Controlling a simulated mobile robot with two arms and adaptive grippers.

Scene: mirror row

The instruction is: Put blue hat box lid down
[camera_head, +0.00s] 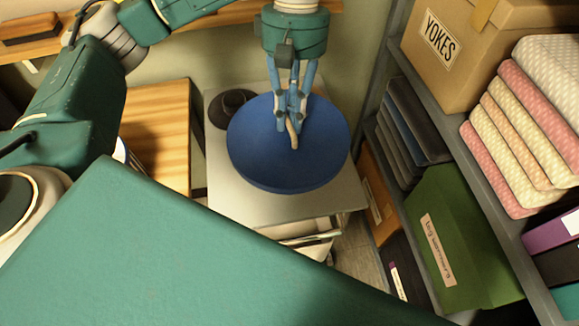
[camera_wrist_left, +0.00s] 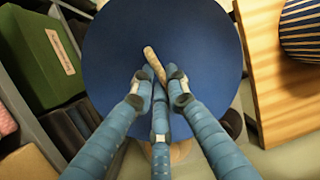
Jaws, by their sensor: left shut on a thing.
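The blue hat box lid (camera_head: 250,160) is a wide round disc with a tan handle (camera_head: 293,137) at its middle. My left gripper (camera_head: 291,115) comes down from above and is shut at the handle. In the left wrist view the lid (camera_wrist_left: 110,45) fills the middle, and the fingers of my left gripper (camera_wrist_left: 158,90) close around the tan handle (camera_wrist_left: 153,63). The lid is over a grey metal top (camera_head: 225,180) and hides much of it. I cannot tell whether it touches anything below. My right gripper is not in view.
A dark hat (camera_head: 228,112) sits on the grey top behind the lid's left edge. A wooden surface (camera_head: 155,130) stands left, with a blue-striped container (camera_wrist_left: 302,25) on it. Shelves right hold a cardboard box (camera_head: 480,40), folded cloths (camera_head: 525,120) and a green box (camera_head: 460,240).

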